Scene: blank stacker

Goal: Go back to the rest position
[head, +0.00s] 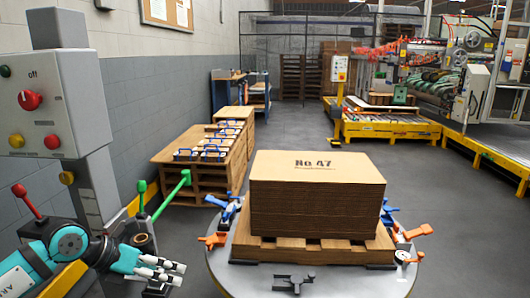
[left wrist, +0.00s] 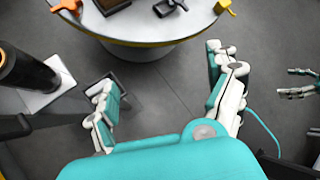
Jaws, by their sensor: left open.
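My left gripper (head: 160,272) is at the lower left of the head view, beside the round table (head: 222,262). In the left wrist view its two fingers stand wide apart (left wrist: 166,100), with only bare floor between them. It is open and empty. My right gripper (left wrist: 290,83) shows at the right edge of the left wrist view, with its fingers apart and nothing between them. It is not in the head view. A stack of cardboard sheets (head: 315,205) marked "No 47" sits on a wooden pallet (head: 315,248) on the round table.
Orange and blue clamps stand around the table rim, with a dark clamp (head: 293,282) in front. A grey control box (head: 45,105) with a red knob and a red and a green lever (head: 172,192) stand near my left arm. Pallets (head: 195,175) line the wall. Floor is clear at right.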

